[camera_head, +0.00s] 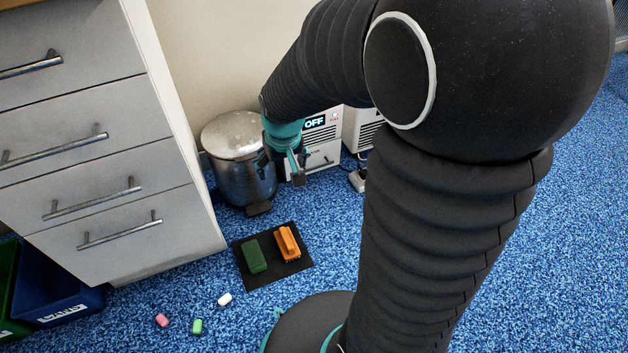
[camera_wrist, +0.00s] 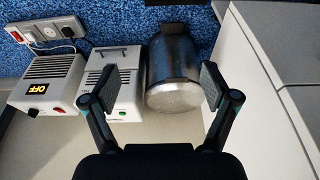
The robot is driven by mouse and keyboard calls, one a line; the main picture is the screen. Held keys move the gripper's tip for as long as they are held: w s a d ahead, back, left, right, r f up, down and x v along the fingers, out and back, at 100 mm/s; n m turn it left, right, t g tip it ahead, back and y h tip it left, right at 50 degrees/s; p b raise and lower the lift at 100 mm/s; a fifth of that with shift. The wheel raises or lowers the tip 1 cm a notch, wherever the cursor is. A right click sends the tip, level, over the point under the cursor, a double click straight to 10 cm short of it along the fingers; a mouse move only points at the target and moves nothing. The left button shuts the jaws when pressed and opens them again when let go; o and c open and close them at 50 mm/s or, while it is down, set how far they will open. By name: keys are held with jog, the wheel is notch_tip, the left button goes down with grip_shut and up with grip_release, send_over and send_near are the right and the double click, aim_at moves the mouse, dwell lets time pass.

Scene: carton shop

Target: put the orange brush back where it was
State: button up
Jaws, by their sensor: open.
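The orange brush (camera_head: 287,243) lies on a black mat (camera_head: 270,282) on the blue carpet, to the right of a green block-like item (camera_head: 254,256). My gripper (camera_head: 295,168) is raised above the floor, in front of the white boxes and beside the metal bin, apart from the brush. In the wrist view my gripper (camera_wrist: 158,85) is open, with nothing between its fingers. The brush does not show in the wrist view.
A metal pedal bin (camera_head: 240,170) stands by a drawer cabinet (camera_head: 90,150). White boxes (camera_wrist: 115,80), one marked OFF (camera_wrist: 45,85), and a power strip (camera_wrist: 28,31) are by the wall. Pink (camera_head: 162,320), green (camera_head: 197,326) and white (camera_head: 224,299) pieces lie on the carpet. Blue (camera_head: 70,300) and green bins are at left.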

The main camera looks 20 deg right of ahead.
jog(key=s+r+t, duration=0.2)
jog(key=s+r, duration=1.1)
jog(key=s, duration=0.4)
jog(key=shift+s+r+t, duration=0.15)
jog(key=shift+s+t, duration=0.15)
jog(key=shift+s, duration=0.1)
notch_tip(320, 180, up, 6)
jog(key=p, duration=0.6)
jog(key=shift+r, duration=0.25)
